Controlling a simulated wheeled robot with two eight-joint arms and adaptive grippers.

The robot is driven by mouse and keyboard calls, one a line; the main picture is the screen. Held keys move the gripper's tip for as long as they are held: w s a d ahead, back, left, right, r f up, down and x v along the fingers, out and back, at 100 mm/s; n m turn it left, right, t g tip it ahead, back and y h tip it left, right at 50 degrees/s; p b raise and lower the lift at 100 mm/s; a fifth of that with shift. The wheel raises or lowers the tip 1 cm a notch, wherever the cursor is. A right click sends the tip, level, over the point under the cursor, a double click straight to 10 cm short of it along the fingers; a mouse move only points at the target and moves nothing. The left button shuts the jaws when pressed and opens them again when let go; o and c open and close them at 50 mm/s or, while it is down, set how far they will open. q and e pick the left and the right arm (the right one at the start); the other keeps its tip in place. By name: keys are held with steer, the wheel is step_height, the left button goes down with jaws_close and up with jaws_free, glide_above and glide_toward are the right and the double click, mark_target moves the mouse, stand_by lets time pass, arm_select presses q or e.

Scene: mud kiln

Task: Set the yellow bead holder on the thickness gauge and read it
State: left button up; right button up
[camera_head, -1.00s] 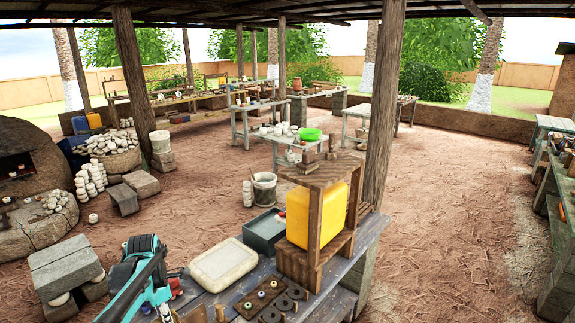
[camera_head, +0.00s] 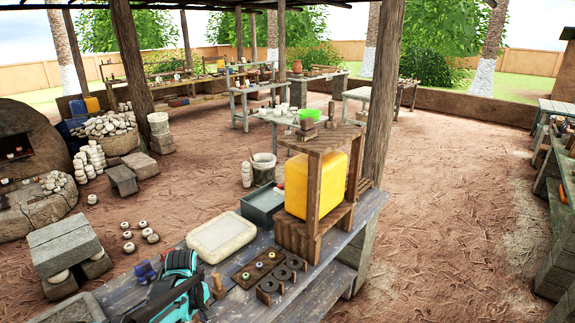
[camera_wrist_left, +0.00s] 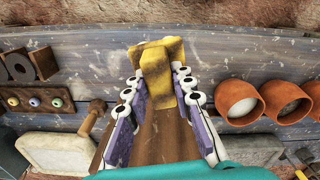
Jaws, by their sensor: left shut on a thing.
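In the left wrist view, the purple fingers of my left gripper (camera_wrist_left: 160,92) are closed on a yellow block-like piece (camera_wrist_left: 160,58), which looks like the yellow bead holder. It is above the grey plank bench (camera_wrist_left: 225,62); whether it touches anything below is unclear. In the head view my teal left arm covers the bench's lower left and the yellow piece cannot be made out. Dark rings (camera_wrist_left: 20,66) lie left of the gripper and also show in the head view (camera_head: 280,280). I cannot tell which thing is the thickness gauge. My right gripper is not in view.
A board with coloured beads (camera_head: 258,266) lies beside a pale tray (camera_head: 221,238). A wooden stand (camera_head: 318,190) holds a yellow container (camera_head: 308,185). A wooden peg (camera_wrist_left: 93,117) stands close left of the gripper. Orange pots (camera_wrist_left: 238,100) lie to its right.

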arm_select(q)
steer(key=s+d+f+m+b, duration=0.4)
steer(key=d+f+m+b, duration=0.1)
steer(key=f+m, duration=0.6)
steer(key=shift+s+d+m, duration=0.35)
steer(key=shift+d+m, duration=0.45)
steer(key=shift+d, duration=0.05)
steer(key=shift+r, duration=0.1)
